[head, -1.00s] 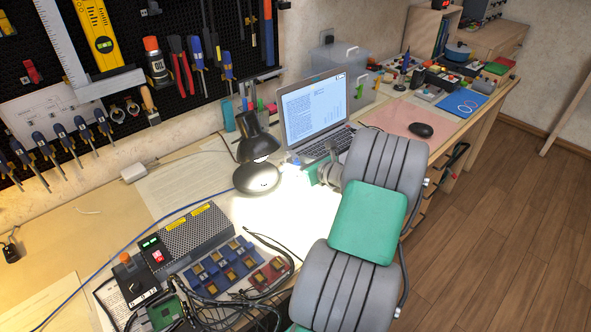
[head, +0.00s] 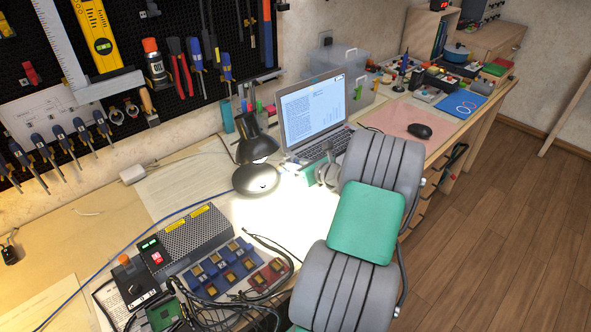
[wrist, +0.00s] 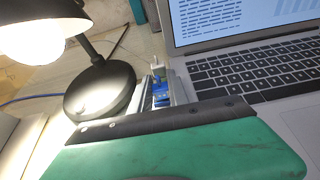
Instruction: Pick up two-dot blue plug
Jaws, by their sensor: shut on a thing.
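A blue plug (wrist: 161,93) is between the two grey fingers of my gripper (wrist: 160,100) in the wrist view, with a pale part at its far end. Its dots cannot be made out. The gripper is shut on it, raised over the desk between the black lamp and the laptop. In the head view my gripper (head: 326,173) shows just left of my arm, and the plug is not clear there.
The black lamp (head: 257,177) stands left of my gripper, and the open laptop (head: 313,113) behind it. A blue socket block (head: 222,268), a red block (head: 270,274) and tangled black cables (head: 235,309) lie front left. A mouse (head: 420,131) sits on a pink mat.

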